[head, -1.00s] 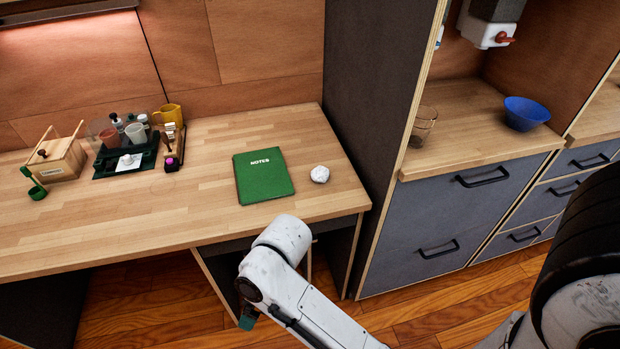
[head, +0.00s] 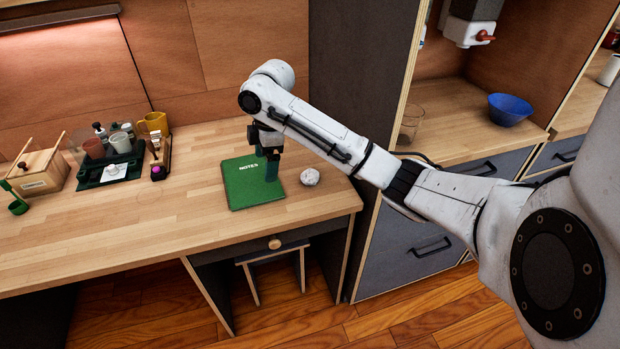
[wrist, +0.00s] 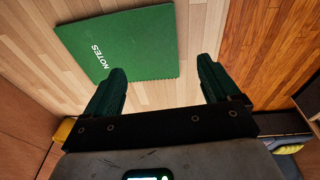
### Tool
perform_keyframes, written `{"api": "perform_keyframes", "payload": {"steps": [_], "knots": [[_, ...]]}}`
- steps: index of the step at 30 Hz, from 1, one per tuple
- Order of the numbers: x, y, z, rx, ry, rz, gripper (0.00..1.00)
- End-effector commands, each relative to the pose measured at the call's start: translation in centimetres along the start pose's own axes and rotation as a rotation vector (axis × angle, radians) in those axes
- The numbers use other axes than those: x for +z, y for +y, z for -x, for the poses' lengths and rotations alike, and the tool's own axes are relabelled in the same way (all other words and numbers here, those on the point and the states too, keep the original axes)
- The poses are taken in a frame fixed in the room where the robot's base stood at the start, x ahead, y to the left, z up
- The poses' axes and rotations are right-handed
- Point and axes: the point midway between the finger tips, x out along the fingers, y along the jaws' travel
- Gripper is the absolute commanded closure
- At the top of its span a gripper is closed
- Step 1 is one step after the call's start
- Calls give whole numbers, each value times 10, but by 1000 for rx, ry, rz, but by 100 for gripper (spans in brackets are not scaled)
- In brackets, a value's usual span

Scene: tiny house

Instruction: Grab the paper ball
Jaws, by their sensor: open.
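The white crumpled paper ball (head: 310,177) lies on the wooden desk just right of the green NOTES notebook (head: 245,190). My gripper (head: 268,168) is over the notebook's upper right part in the head view, to the left of the ball and apart from it. Its two green fingers are spread with nothing between them in the wrist view (wrist: 161,76). That view shows the notebook (wrist: 125,45) beyond the fingers; the ball does not show there.
The tall dark cabinet side (head: 350,75) rises right of the desk. A blue bowl (head: 508,109) sits on the right counter. The desk's middle is clear.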

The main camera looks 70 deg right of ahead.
Motion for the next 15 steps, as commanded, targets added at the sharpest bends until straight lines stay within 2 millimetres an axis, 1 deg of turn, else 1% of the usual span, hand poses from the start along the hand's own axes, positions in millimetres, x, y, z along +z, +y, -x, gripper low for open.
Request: {"api": "perform_keyframes", "payload": {"steps": [1, 3, 6, 9, 11, 15], "knots": [[34, 10, 8, -5, -50, -8, 11], [68, 14, 15, -24, -96, -7, 11], [98, 16, 21, -45, -137, -9, 11], [113, 17, 24, -56, -156, -11, 11], [117, 16, 21, -60, -160, -12, 11], [121, 15, 2, -62, -161, -14, 11]]}}
